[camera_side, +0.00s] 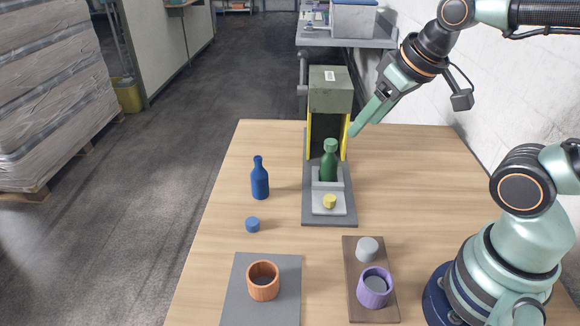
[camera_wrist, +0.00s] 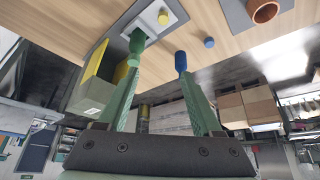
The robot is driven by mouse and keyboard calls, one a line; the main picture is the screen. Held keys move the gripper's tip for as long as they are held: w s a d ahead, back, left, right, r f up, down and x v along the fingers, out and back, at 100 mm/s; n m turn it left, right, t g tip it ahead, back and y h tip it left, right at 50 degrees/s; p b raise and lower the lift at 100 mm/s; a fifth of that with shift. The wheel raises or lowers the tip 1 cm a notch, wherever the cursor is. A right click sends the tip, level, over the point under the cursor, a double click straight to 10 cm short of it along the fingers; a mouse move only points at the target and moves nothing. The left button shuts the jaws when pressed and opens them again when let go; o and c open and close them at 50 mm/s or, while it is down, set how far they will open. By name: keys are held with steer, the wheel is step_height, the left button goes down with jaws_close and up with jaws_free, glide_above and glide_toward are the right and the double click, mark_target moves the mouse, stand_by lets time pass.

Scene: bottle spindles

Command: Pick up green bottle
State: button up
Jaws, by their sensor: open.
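The green bottle (camera_side: 329,165) stands upright in a light grey holder (camera_side: 318,181), in front of the opening of a green box-shaped housing (camera_side: 331,92) with yellow edges. In the wrist view the green bottle (camera_wrist: 137,41) shows just beyond the tip of the left finger. My gripper (camera_side: 356,130) is above and to the right of the bottle in the side view, beside the housing, fingers slanting down to the left. In the wrist view my gripper (camera_wrist: 158,72) has its fingers spread with nothing held between them. The bottle's base is hidden by the holder.
A blue bottle (camera_side: 260,180) stands left of the housing, with a blue cap (camera_side: 252,225) near it. A yellow cap (camera_side: 329,201) sits before the green bottle. An orange cup (camera_side: 263,282) and a purple cup (camera_side: 375,289) stand nearer the front. The table's right rear is clear.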

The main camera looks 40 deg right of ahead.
stand_by(0.3)
steer(key=o, duration=0.3)
steer(key=shift+o, duration=0.2)
steer(key=m+g, duration=0.6)
steer(key=m, duration=1.2)
glide_above(330, 156)
step_height(330, 156, down, 6)
steer(key=shift+s+r, duration=0.1)
steer(key=shift+r, duration=0.1)
steer(key=shift+f, duration=0.3)
step_height(330, 156, down, 6)
steer(key=shift+f, duration=0.2)
steer(key=shift+w+d+f, duration=0.15)
steer(key=shift+f, duration=0.75)
steer(key=shift+w+d+f, duration=0.1)
steer(key=shift+w+f, duration=0.05)
steer(key=shift+f, duration=0.7)
steer(key=shift+w+d+f, duration=0.15)
steer(key=shift+f, duration=0.75)
